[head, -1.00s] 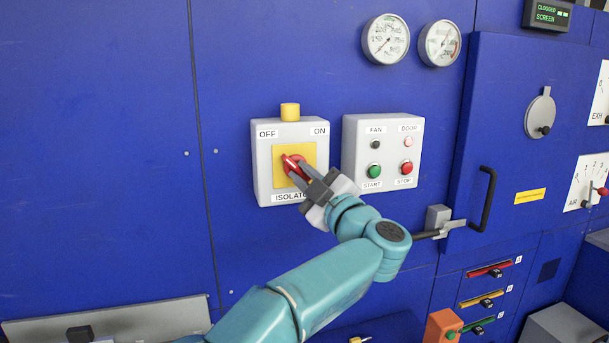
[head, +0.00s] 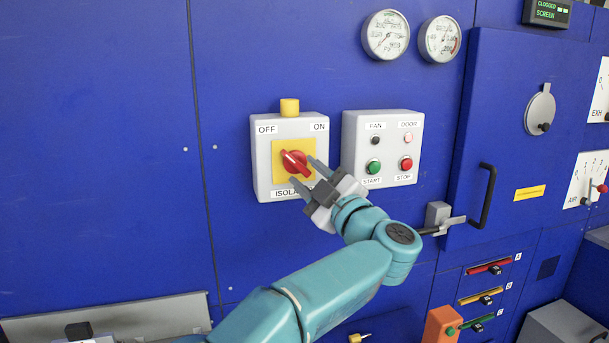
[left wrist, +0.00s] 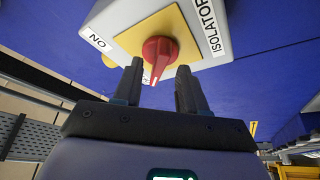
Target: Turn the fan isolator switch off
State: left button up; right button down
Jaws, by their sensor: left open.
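The isolator switch is a grey box (head: 262,178) with a yellow plate (head: 281,176) and a red rotary knob (head: 294,161). OFF is at its upper left, ON at its upper right. The knob's bar slants from upper left to lower right. My left gripper (head: 305,171) is open and empty, at the knob's lower right, with its fingertips apart. In the left wrist view, the red knob (left wrist: 160,50) is just beyond my left gripper (left wrist: 160,67), and a white mark shows on the bar's near end. I cannot tell whether the fingers touch it. My right gripper is not in view.
A grey fan box (head: 350,150) with START and STOP buttons stands just right of the isolator. A yellow block (head: 289,107) tops the isolator box. A door handle (head: 486,197) and latch (head: 440,216) are farther right. The blue panel (head: 100,130) at left is clear.

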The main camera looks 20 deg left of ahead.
pick_arm(q)
jog(key=b+v, duration=0.3)
jog(key=v, duration=1.1)
jog(key=shift+s+d, duration=0.2)
jog(key=shift+d, duration=0.05)
